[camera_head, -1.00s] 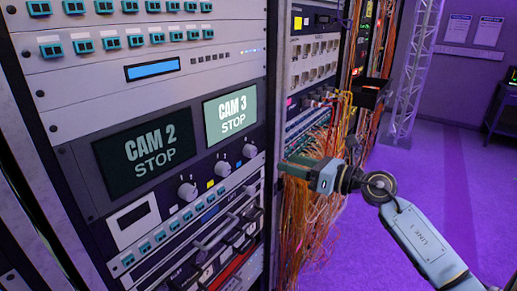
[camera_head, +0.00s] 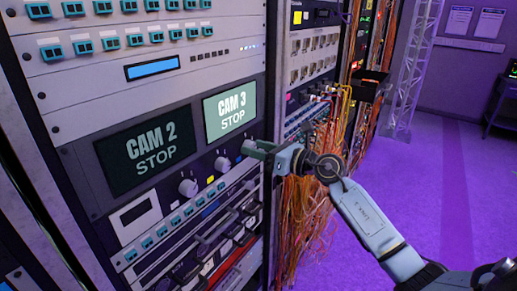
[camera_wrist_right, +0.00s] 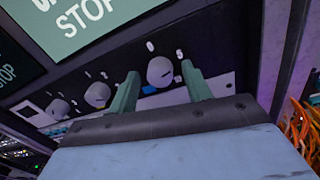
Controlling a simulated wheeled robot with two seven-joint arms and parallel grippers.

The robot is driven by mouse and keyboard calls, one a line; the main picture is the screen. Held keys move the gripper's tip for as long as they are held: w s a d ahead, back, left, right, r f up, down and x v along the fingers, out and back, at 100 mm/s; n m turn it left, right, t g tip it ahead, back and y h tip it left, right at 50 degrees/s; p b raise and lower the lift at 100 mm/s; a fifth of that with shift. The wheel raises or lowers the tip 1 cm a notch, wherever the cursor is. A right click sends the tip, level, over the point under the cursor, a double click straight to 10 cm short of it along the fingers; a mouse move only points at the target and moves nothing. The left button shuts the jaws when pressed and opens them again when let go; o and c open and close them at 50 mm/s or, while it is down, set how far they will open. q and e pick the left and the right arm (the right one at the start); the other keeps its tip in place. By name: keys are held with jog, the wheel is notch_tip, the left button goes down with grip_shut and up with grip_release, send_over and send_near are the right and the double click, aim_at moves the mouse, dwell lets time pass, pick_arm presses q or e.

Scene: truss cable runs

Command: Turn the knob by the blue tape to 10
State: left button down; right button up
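A round grey knob (camera_wrist_right: 160,71) on the dark panel has a piece of blue tape (camera_wrist_right: 150,89) just below it in the right wrist view. Small printed figures stand above and beside it; its exact setting is too small to read. My right gripper (camera_wrist_right: 160,75) is open, with one green finger to each side of this knob, gaps showing between. My left gripper is not in view.
Two more knobs show on the same panel, a middle knob (camera_head: 222,164) with yellow tape (camera_head: 210,180) nearby and a left knob (camera_head: 188,188). Screens read CAM 2 (camera_head: 150,155) and CAM 3 (camera_head: 230,108). Orange cables (camera_head: 305,210) hang close beside my right arm.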

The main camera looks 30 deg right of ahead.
jog(key=c, duration=0.9)
jog(key=m+p, duration=0.3)
jog(key=p, duration=0.1)
jog(key=shift+r+m, duration=0.15)
jog(key=shift+m, duration=0.15)
jog(key=m+p, duration=0.2)
jog(key=shift+m, duration=0.4)
jog(key=m+p, duration=0.3)
jog(key=m, duration=0.1)
jog(key=shift+m+t+p, duration=0.3)
jog(key=shift+t, duration=0.1)
jog(key=m, duration=0.1)
jog(key=m+p, duration=0.2)
jog(key=m, duration=0.1)
jog(key=shift+f+h, duration=0.25)
jog(key=shift+h, duration=0.05)
jog(key=shift+o, duration=0.2)
jog(key=shift+m+p, duration=0.3)
jog(key=o, duration=1)
jog(key=shift+c, duration=0.2)
